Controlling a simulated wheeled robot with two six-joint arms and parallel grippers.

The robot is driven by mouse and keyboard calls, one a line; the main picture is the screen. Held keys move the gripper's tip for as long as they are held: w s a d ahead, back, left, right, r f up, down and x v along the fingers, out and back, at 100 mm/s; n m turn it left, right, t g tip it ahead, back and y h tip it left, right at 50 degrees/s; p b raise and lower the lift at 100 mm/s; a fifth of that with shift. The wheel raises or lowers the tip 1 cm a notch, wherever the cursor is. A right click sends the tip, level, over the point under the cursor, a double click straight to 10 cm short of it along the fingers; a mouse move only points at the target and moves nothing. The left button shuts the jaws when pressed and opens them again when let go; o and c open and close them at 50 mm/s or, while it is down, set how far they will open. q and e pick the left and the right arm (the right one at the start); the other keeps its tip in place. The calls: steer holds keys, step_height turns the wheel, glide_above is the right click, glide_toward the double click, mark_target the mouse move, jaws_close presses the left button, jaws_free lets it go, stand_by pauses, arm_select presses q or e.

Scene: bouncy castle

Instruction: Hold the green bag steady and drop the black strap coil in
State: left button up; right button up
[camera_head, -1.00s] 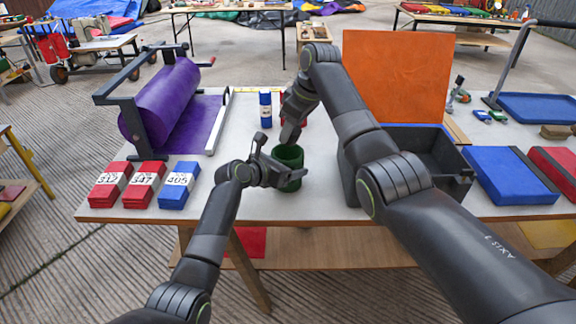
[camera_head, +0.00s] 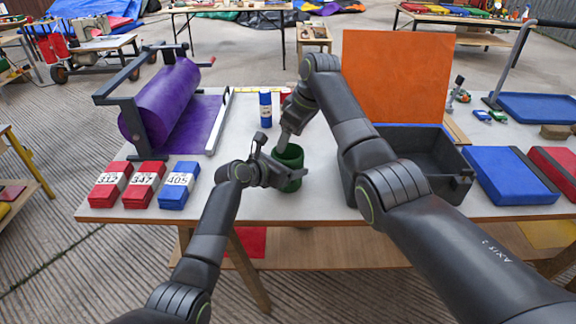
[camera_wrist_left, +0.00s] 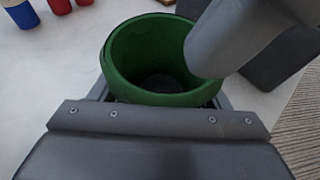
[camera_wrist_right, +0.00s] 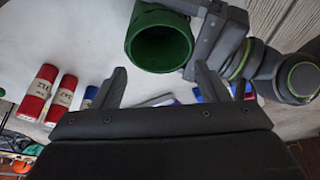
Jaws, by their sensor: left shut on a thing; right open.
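The green bag (camera_head: 291,158), a round open-topped container, stands upright near the table's front edge. My left gripper (camera_head: 284,177) is shut on its near side; the left wrist view shows its rim (camera_wrist_left: 110,62) between the fingers. A dark round patch (camera_wrist_left: 163,85) shows at the bag's bottom, but I cannot tell whether it is the black strap coil or the bare floor. I do not see the coil elsewhere. My right gripper (camera_head: 284,138) is over the bag's back edge. Its fingers are open and empty in the right wrist view (camera_wrist_right: 166,88), with the bag (camera_wrist_right: 160,42) beyond them.
A black bin (camera_head: 425,160) stands right of the bag, with an orange panel (camera_head: 398,75) behind. Numbered red and blue packs (camera_head: 145,184) lie at the left front.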

steer(key=v, duration=1.2)
steer(key=shift+w, duration=0.1)
arm_select(q)
steer(key=o, duration=1.3)
steer(key=v, duration=1.2)
steer(key=shift+a, duration=0.15)
arm_select(e)
steer(key=shift+f, duration=0.1)
